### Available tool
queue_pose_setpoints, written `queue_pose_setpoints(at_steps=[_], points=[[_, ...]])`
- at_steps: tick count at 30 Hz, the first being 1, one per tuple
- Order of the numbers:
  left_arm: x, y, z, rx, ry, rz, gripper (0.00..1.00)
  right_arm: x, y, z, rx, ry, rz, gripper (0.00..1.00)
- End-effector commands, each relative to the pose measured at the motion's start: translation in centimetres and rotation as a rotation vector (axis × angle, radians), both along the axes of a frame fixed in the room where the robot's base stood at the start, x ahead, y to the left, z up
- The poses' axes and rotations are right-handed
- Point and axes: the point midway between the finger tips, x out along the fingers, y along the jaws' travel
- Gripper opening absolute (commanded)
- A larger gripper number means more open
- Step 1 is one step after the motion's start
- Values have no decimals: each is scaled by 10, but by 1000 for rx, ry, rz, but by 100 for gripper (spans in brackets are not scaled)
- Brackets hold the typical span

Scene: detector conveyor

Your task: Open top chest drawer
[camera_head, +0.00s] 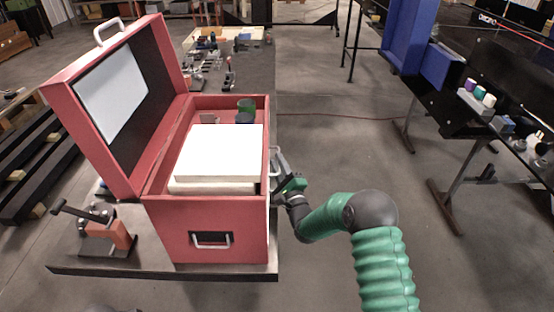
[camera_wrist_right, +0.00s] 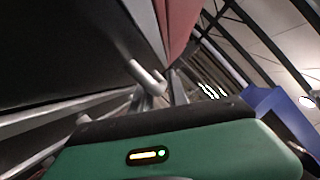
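A red chest (camera_head: 205,225) stands on a low table with its lid (camera_head: 165,75) raised to the left. A black front panel with a silver handle (camera_head: 211,240) faces me. Another silver handle (camera_head: 274,163) is on the chest's right side; a pale handle (camera_wrist_right: 148,76) shows close up in the right wrist view. My right gripper (camera_head: 277,164) is at that right side, its fingers apart around or beside the handle; contact is unclear. The drawer fronts on that side are mostly hidden from the head view. My left gripper is not in view.
A white block (camera_head: 222,150) and dark round items (camera_head: 245,112) are inside the chest. A red and grey clamp-like device (camera_head: 100,230) stands left of it on the table (camera_head: 150,270). Floor to the right is open, up to a black stand (camera_head: 450,200).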

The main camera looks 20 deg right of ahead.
Motion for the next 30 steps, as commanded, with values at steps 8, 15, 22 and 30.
queue_pose_setpoints(at_steps=[8, 15, 22, 30], points=[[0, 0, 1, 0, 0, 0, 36, 8, 1, 0, 0, 2, 0, 20], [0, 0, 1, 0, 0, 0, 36, 7, 1, 1, 0, 2, 1, 0], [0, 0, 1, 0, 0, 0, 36, 7, 2, 0, -1, 2, 2, 0], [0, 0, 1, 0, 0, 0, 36, 6, 3, 0, -1, 3, 5, 0]])
